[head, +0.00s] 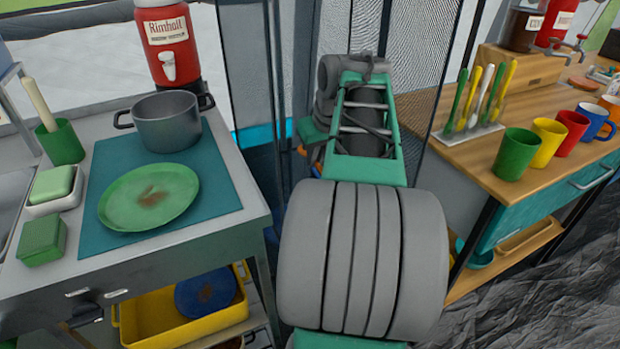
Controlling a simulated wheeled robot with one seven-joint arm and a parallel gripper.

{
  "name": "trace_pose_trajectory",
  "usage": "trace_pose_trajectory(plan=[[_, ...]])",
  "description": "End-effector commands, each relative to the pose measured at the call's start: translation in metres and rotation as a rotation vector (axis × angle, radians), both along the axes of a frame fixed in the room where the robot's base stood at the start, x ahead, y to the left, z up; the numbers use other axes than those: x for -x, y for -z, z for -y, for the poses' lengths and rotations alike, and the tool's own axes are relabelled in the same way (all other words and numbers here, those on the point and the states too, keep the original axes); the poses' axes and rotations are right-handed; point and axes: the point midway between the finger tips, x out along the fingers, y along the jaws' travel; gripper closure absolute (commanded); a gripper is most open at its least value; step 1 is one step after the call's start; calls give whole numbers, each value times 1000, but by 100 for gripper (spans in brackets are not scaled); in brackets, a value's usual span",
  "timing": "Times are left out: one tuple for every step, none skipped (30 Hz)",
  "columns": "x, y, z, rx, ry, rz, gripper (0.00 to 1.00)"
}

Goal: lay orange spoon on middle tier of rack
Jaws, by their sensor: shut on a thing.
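My arm rises through the middle of the head view, and its folded links block what lies behind them. I do not see the fingers of my gripper. I cannot make out the orange spoon; a small orange patch (302,150) shows beside my arm, too small to identify. No tiered rack is clearly in view. A grey-blue frame (12,78) is cut off by the left edge, and I cannot tell whether it belongs to a rack.
The left counter holds a green plate (148,196), a grey pot (168,122) and a red drink dispenser (166,45). A yellow bin (150,330) sits below. The right wooden table (450,150) holds a utensil stand (468,131) and several mugs. Dark mesh hangs between.

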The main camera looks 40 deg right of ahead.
Motion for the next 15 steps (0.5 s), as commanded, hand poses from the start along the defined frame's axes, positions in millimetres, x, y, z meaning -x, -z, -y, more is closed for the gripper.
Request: trace_pose_trajectory(plan=[[0,18,0,-2,1,-1,100],[1,24,0,-3,1,-2,100],[1,31,0,-2,1,-1,100],[1,35,0,-2,1,0,100],[0,39,0,-2,1,0,100],[1,45,0,-2,1,-1,100],[1,50,0,-1,2,-2,100],[0,56,0,-1,2,-1,100],[1,65,0,-2,1,-2,100],[0,72,0,-3,0,-2,100],[0,78,-1,-3,0,-1,100],[0,82,0,-2,1,-1,100],[0,83,0,0,1,0,100],[0,83,0,1,0,0,100],[0,82,0,1,0,1,100]])
